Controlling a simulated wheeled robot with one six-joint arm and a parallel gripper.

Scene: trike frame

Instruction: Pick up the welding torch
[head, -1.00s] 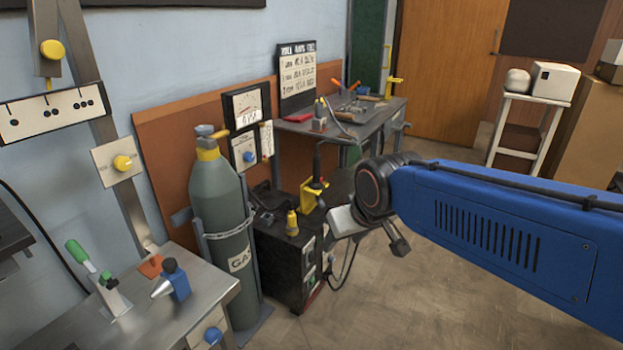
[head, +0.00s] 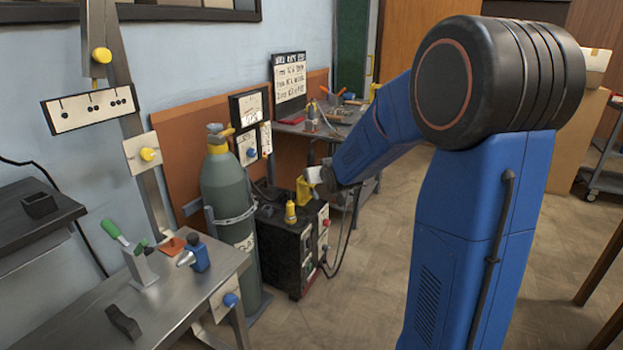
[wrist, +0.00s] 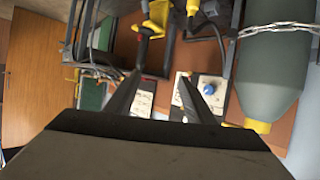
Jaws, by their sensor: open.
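In the head view the yellow holder (head: 304,190) stands on the black welding machine (head: 285,245). My gripper (head: 322,178) is close beside the holder there, and my arm hides part of that area.
A grey-green gas cylinder (head: 228,190) stands left of the machine, chained to its stand. A metal bench (head: 185,285) with a green-handled clamp is at the lower left. A workbench (head: 345,122) with tools is behind. Open floor (head: 365,290) lies in front of the machine.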

